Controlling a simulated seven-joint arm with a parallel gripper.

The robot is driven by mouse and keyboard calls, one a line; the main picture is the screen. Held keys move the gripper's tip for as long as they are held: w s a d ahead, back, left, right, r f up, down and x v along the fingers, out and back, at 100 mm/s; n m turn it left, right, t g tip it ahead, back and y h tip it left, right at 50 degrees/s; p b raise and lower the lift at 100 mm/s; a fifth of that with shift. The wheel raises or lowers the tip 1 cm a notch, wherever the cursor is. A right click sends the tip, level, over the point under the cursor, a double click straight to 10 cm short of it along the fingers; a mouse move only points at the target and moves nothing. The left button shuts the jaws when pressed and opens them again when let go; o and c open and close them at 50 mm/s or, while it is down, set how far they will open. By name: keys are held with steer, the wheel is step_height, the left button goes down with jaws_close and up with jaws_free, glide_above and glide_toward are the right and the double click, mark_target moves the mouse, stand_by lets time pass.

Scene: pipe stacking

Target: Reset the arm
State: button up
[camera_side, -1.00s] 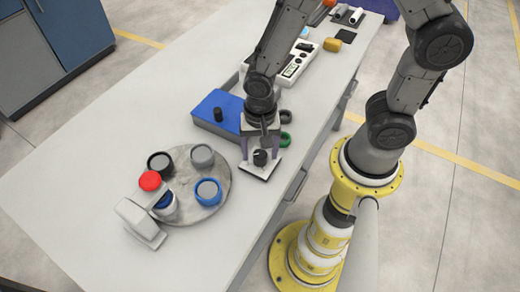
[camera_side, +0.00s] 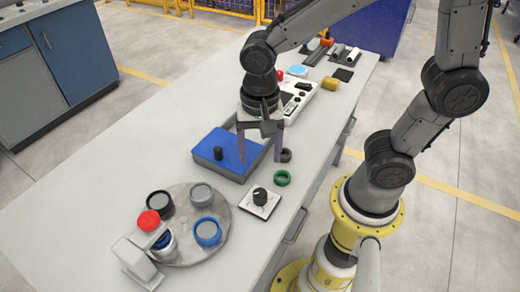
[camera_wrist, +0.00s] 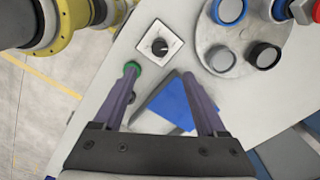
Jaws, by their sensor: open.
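My gripper (camera_side: 260,145) is open and empty, with its two purple-grey fingers pointing down. In the side view it hangs above the table (camera_side: 110,160) by the right edge of the blue box (camera_side: 228,155). A white square plate with a black knob (camera_side: 260,198) lies on the table, nearer the front than the gripper. In the wrist view the gripper (camera_wrist: 165,80) has its fingers spread wide. The knob plate (camera_wrist: 160,45) shows beyond the fingertips, and the blue box (camera_wrist: 175,102) shows between the fingers.
A green ring (camera_side: 282,178) and a dark ring (camera_side: 286,155) lie near the table's right edge. A round grey turntable (camera_side: 190,245) bears several round jars or caps, with a white device (camera_side: 138,262) beside it. Behind the gripper are a white instrument (camera_side: 298,95) and a yellow block (camera_side: 328,90).

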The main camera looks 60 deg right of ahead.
steer(key=shift+r, duration=0.15)
steer(key=s+d+r+n+t, duration=0.5)
steer(key=s+d+r+n, duration=0.2)
steer(key=n, duration=0.4)
step_height(320, 180, up, 3)
steer(key=shift+s+d+f+t, duration=0.2)
steer(key=shift+s+d+t, duration=0.1)
steer(key=shift+d, duration=0.45)
